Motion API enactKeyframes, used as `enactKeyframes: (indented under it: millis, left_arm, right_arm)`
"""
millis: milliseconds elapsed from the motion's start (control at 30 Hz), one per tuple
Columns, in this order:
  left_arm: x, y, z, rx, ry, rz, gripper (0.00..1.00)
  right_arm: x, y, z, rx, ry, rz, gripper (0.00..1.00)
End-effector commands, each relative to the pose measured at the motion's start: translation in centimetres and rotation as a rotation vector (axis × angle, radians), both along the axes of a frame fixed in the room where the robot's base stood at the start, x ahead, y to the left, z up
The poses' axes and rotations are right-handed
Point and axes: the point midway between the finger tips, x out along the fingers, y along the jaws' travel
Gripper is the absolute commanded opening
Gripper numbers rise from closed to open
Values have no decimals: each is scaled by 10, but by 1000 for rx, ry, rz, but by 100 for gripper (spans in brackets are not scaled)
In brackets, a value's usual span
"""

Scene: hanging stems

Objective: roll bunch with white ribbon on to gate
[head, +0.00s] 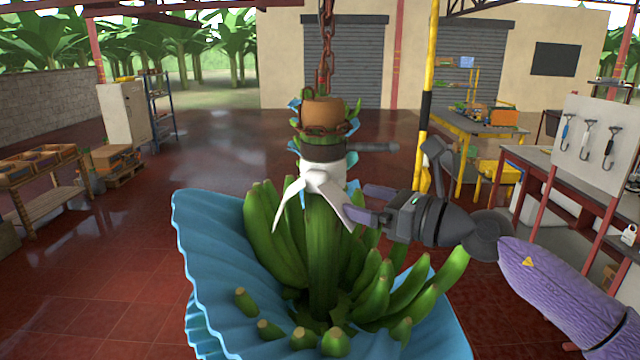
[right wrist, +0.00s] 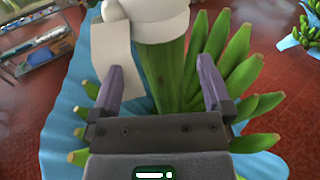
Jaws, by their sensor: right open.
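The green banana bunch (head: 322,262) hangs upright on a chain (head: 326,45), its lower part in an open blue wrap (head: 215,265). A white ribbon (head: 322,180) is tied around its stem, with loose tails hanging down. The ribbon also shows at the top of the right wrist view (right wrist: 158,18). Just above it is a dark band with a rod (head: 368,147) pointing right. My right gripper (head: 358,199) is open just right of the stem below the ribbon. In the right wrist view the stem (right wrist: 165,75) appears between the spread fingers; contact is unclear. My left gripper is out of view.
A yellow and black post (head: 428,95) stands behind right; I cannot tell whether it belongs to the gate. A board with hanging tools (head: 595,140) and a bench are at right. Another bunch (right wrist: 308,35) shows in the wrist view.

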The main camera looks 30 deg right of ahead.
Motion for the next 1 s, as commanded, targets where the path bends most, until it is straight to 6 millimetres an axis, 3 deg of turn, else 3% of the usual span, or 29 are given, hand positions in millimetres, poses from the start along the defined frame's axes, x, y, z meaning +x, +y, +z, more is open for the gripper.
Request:
enactKeyframes:
  millis: [33, 400, 833, 867, 1000]
  left_arm:
    - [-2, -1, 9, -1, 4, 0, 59]
    - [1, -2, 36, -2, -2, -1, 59]
    - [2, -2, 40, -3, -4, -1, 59]
    - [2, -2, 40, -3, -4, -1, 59]
    - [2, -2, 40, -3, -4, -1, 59]
  right_arm:
    - [7, 3, 7, 3, -6, 0, 100]
    - [51, 22, 5, 5, -4, -3, 100]
    - [62, 29, 1, 0, 0, 1, 100]
    - [62, 29, 1, 0, 0, 1, 98]
    - [62, 29, 1, 0, -1, 1, 68]
